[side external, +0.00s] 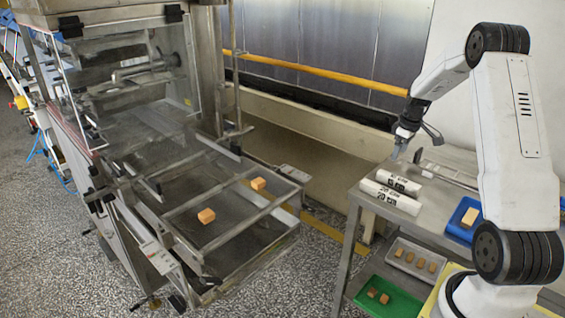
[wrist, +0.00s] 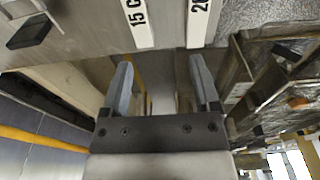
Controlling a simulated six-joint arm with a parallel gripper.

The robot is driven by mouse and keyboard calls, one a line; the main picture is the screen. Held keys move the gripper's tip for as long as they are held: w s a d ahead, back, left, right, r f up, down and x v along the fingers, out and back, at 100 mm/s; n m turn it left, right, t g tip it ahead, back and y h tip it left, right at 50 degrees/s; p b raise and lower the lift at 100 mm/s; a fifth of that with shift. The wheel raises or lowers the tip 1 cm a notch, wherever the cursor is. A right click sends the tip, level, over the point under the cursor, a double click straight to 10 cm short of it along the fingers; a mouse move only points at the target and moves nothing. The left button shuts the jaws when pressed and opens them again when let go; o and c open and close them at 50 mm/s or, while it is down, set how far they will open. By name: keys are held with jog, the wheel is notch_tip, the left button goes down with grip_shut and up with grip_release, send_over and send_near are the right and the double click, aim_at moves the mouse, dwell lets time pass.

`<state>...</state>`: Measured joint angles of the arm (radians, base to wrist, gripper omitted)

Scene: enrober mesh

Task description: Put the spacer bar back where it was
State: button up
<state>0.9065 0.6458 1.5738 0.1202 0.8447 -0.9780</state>
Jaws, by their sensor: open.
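Two white spacer bars with black lettering lie side by side on the left end of the steel side table. The bar marked 15 cm (side external: 398,183) is farther back, and the bar marked 20 cm (side external: 390,196) is nearer the front. In the wrist view, the 15 bar (wrist: 139,22) and the 20 bar (wrist: 198,24) show at the top edge, beyond the fingers and cut off by the frame. My gripper (side external: 396,154) is above the table's back left corner, apart from both bars. In the wrist view its fingers (wrist: 160,75) are spread with nothing between them.
The machine's mesh conveyor (side external: 237,227) carries two caramel-coloured blocks, one of them here (side external: 206,215). The side table (side external: 433,200) also holds a metal rail and a blue tray (side external: 468,204). A grey tray (side external: 413,279) and a green tray (side external: 392,309) hold small brown pieces. A yellow rail runs behind.

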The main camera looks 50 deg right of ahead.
jog(key=w+a+r, duration=0.1)
jog(key=w+a, duration=0.1)
jog(key=a, duration=0.9)
jog(key=w+a, duration=0.2)
jog(key=a, duration=1)
jog(key=s+a, duration=0.4)
jog(key=a, duration=0.4)
jog(key=s+a+f+t, duration=0.1)
jog(key=s+a, duration=0.4)
jog(key=a, duration=0.4)
jog(key=shift+f, duration=0.1)
